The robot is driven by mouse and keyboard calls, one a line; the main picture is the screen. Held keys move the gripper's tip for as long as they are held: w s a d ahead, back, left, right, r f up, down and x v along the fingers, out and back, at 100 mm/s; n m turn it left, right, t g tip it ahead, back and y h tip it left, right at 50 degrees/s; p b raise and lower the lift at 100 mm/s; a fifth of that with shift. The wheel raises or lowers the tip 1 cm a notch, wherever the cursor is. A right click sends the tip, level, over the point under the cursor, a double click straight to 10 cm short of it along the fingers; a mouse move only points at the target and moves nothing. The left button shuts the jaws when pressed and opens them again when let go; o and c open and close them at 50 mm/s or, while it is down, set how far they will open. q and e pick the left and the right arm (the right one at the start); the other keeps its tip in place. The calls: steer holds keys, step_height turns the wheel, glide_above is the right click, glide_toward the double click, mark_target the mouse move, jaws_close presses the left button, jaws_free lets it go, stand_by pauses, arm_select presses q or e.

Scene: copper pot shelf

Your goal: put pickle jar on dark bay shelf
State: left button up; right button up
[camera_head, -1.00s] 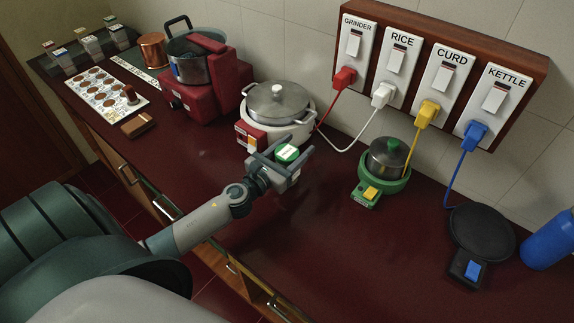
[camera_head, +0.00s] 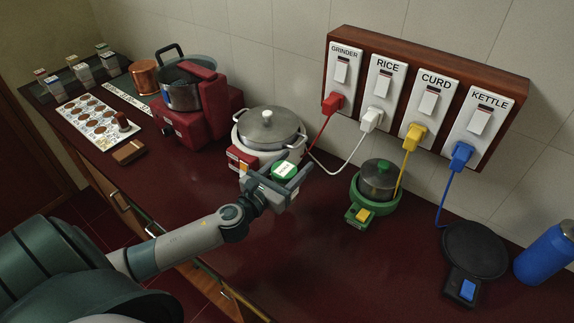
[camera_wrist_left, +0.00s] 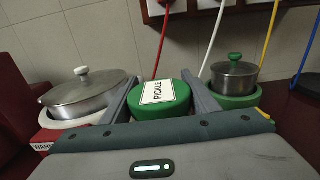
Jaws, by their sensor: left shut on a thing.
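The pickle jar (camera_head: 285,170) shows its green lid with a white label. In the left wrist view the lid (camera_wrist_left: 160,98) reads PICKLE and sits between the two fingers. My left gripper (camera_head: 279,180) is shut on the jar, in front of the white rice cooker. The jar's body is mostly hidden by the gripper, and I cannot tell its height over the counter. The dark bay shelf is not clearly identifiable in these views. My right gripper is not in view.
The white cooker (camera_head: 244,143) with a steel lid stands just behind the jar. A red grinder (camera_head: 196,128), a green cooker (camera_head: 366,201) and a black kettle base (camera_head: 475,250) stand along the wall. Cords run to the switch board (camera_head: 340,38). The counter's front middle is clear.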

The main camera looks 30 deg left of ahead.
arm_select(q)
steer(key=s+d+r, duration=0.3)
steer(key=d+r, duration=0.2)
steer(key=d, duration=0.3)
steer(key=shift+s+r, duration=0.25)
steer(key=s+d+f+b, duration=0.2)
steer(key=s+b, duration=0.1)
steer(key=s, duration=0.2)
steer(key=s+d+f+y+b, duration=0.1)
steer(key=s+d+f+b, duration=0.1)
steer(key=s, duration=0.4)
steer(key=shift+s+d+n+y+b, duration=0.15)
steer(key=shift+d+n+y+b, duration=0.15)
steer(key=shift+d+n+b, duration=0.15)
steer(key=shift+f, duration=0.1)
